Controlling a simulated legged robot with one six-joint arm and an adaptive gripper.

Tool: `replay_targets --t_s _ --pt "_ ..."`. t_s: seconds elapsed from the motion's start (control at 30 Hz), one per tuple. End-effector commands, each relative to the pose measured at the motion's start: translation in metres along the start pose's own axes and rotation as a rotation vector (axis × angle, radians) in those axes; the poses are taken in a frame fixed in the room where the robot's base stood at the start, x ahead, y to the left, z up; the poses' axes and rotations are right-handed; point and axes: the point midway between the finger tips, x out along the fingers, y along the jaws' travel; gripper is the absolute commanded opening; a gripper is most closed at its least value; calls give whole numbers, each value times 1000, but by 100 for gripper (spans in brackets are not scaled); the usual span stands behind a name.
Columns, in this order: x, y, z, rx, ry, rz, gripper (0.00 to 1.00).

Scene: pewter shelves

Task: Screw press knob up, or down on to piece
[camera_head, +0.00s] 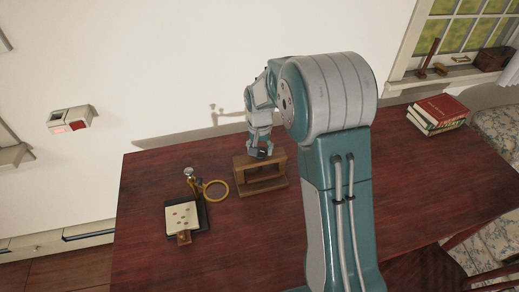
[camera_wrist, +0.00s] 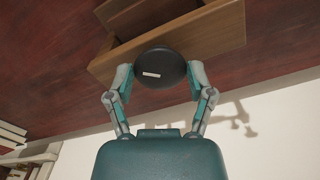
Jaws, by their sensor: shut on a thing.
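The press is a small wooden frame (camera_head: 275,185) with an open middle, standing on the dark red table. In the wrist view, its wooden top (camera_wrist: 222,30) lies behind the knob. The press knob (camera_wrist: 162,65) is a round black disc with a short white mark on its face. My gripper (camera_wrist: 161,78) is shut on the knob, one finger on each side of its rim. In the head view, my gripper (camera_head: 261,150) sits at the top of the press, and the knob is mostly hidden there. I cannot make out a piece inside the press.
Left of the press are a brass ring (camera_head: 216,189) on a stand and a dark board with a cream, spotted sheet (camera_head: 181,217). Books (camera_head: 438,112) lie at the far right. A wall is close behind the press. The table's front left is clear.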

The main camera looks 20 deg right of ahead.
Motion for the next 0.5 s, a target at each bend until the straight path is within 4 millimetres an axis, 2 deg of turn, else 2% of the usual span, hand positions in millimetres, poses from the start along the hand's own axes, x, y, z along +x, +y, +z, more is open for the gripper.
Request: replay_targets --t_s 0.5 --pt "-1 -1 -1 -489 6 -3 21"
